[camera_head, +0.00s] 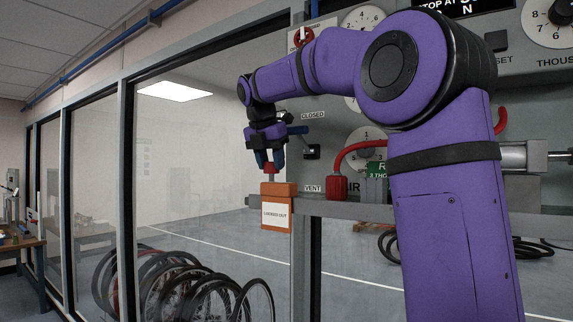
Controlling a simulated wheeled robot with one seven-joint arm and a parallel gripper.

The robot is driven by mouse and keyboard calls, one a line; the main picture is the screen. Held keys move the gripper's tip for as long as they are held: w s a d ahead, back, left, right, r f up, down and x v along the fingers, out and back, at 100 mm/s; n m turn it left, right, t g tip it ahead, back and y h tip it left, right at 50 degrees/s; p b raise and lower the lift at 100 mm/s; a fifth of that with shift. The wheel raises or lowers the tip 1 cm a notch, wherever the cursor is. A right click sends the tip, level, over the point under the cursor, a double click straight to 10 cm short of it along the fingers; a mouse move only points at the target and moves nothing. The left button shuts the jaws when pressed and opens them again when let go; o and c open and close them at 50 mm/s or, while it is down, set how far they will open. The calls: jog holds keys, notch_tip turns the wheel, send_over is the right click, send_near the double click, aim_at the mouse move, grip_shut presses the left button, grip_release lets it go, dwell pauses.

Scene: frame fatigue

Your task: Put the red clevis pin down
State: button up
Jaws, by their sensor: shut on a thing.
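My gripper (267,160) points down at the end of my purple arm and is shut on the red clevis pin (269,168). Only a small red part of the pin shows below the fingers; the rest is hidden. The pin is directly above an orange block (279,190) with a white "LOCKED OUT" label on its front. I cannot tell whether the pin touches the block or sits in it.
A grey ledge (343,209) runs right from the orange block below a grey panel with dials. A red fitting with a hose (337,187) stands on it, right of my gripper. Glass panes are behind; several bicycle wheels (160,280) stand lower left.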

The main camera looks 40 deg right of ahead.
jog(key=s, duration=0.1)
jog(key=s+d, duration=0.2)
jog(key=shift+s+d, duration=0.25)
jog(key=shift+s, duration=0.1)
jog(key=shift+a+f, duration=0.1)
jog(key=shift+f, duration=0.2)
jog(key=shift+w, duration=0.15)
jog(key=o, duration=1)
jog(key=shift+f, duration=0.1)
jog(key=v, duration=1.2)
